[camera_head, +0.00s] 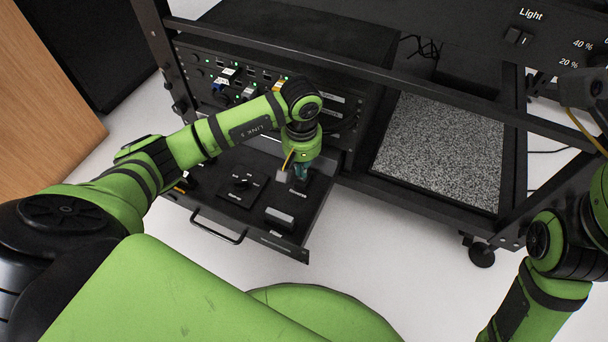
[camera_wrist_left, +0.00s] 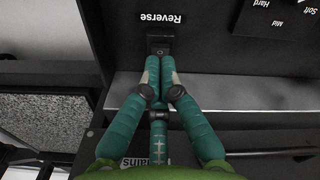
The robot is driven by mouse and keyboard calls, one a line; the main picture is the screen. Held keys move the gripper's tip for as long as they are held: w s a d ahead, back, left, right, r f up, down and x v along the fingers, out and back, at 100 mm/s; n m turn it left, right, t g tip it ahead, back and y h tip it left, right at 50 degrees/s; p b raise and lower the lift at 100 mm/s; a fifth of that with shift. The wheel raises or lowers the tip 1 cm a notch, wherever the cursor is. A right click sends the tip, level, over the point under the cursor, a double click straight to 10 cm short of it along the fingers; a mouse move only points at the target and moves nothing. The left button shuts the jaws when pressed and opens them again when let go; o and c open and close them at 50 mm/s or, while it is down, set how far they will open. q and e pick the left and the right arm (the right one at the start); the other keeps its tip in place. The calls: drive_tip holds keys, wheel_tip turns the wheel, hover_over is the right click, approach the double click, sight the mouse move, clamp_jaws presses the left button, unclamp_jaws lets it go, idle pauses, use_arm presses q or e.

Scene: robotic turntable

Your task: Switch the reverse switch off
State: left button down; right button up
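The reverse switch (camera_wrist_left: 159,45) is a small black rocker on the dark panel, just below the white "Reverse" label (camera_wrist_left: 160,19) in the left wrist view. My left gripper (camera_wrist_left: 160,61) has teal fingers drawn together, and nothing shows between them. Its two front fingertips are right at the switch's near edge; I cannot tell whether they touch it. In the head view my left gripper (camera_head: 301,173) points down over the right part of the pulled-out drawer (camera_head: 233,212). The switch cannot be made out there. My right gripper is not seen.
The drawer also carries a knob (camera_head: 240,183) and a grey-topped block (camera_head: 279,218), with a handle (camera_head: 218,227) at its front. A rack panel with cables (camera_head: 235,85) stands behind it. A frame bar (camera_head: 330,62) crosses above. A speckled grey plate (camera_head: 440,150) lies to the right.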

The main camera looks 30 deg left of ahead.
sight(302, 179)
use_arm(q)
drive_tip(key=shift+f+b, duration=1)
drive_tip(key=shift+f, duration=0.2)
idle(0.9)
drive_tip(key=shift+r, duration=0.15)
drive_tip(key=shift+r+p, duration=2.55)
drive_tip(key=shift+r, duration=0.8)
